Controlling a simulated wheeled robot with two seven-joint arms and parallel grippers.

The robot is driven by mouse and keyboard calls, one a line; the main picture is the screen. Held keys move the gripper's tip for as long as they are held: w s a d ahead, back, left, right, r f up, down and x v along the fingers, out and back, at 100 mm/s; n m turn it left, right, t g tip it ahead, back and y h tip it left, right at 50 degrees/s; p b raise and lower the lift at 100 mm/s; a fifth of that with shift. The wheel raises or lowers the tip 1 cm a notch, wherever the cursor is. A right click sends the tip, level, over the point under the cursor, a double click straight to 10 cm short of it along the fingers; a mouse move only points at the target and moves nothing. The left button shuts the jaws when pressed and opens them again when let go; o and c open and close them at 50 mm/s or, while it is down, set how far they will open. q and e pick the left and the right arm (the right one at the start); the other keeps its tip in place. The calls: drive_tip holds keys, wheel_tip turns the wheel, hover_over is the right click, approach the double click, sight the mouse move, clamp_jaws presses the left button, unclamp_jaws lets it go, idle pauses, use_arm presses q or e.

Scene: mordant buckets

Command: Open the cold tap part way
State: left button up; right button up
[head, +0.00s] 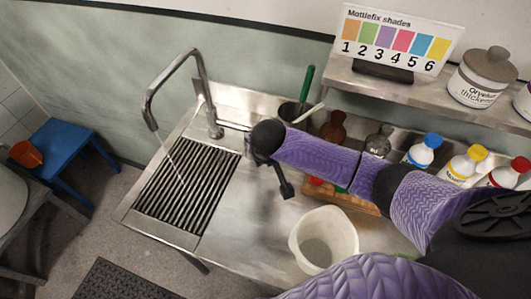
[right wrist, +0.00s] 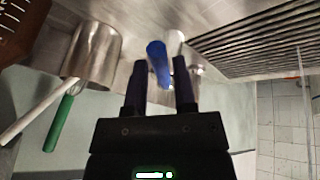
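The metal tap (head: 203,98) stands at the back of the sink top, its spout bent over the slatted drain (head: 188,188). A thin stream of water (head: 172,165) falls from the spout; it also shows at the right edge of the right wrist view (right wrist: 302,85). The blue tap handle (right wrist: 158,62) stands tilted between the two fingers of my right gripper (right wrist: 160,75). The fingers are a little apart, with a narrow gap beside the handle; firm contact is not clear. In the head view, the right gripper (head: 284,178) hides the handle. My left gripper is out of view.
A metal pot (head: 294,113) with a green-handled tool stands close behind my right gripper. A white bucket (head: 324,239) stands on the counter in front. Several bottles line the back right, below a shelf (head: 440,96). A blue stool (head: 66,150) with an orange cup is at left.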

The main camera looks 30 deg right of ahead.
drive_tip(key=shift+o, duration=1.2)
drive_tip(key=shift+r, duration=0.25)
drive_tip(key=p+v, duration=0.3)
drive_tip(key=v, duration=0.6)
drive_tip(key=shift+s+r, duration=0.15)
drive_tip(key=shift+s, duration=0.05)
drive_tip(key=shift+a, duration=0.1)
